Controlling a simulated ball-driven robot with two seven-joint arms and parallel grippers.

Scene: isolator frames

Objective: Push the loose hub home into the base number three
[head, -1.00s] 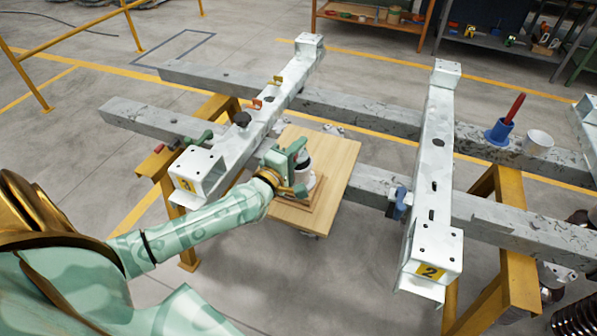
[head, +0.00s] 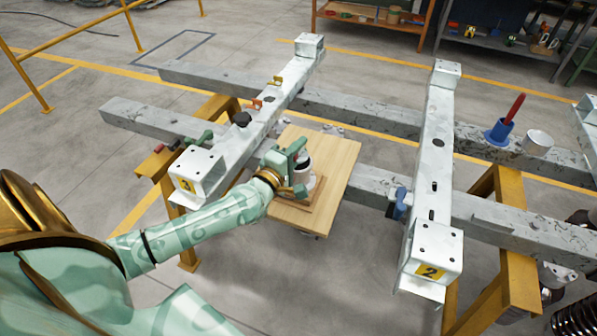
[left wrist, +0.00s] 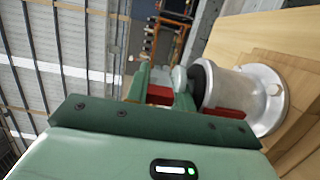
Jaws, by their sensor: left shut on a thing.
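A white frame marked with a yellow 3 (head: 187,184) lies across the grey beams at the left. My left gripper (head: 296,168) is right of this frame, low over a wooden board (head: 336,160). It is shut on a silver flanged cylinder with a black collar (head: 306,162), whose base is on a smaller wooden block. In the left wrist view the cylinder (left wrist: 240,90) stands by the red-padded fingers (left wrist: 195,100). My right gripper is out of view.
A second white frame, marked 2 (head: 430,272), lies to the right. Small clamps (head: 268,98) sit along frame three. Yellow trestles (head: 515,240) carry the beams.

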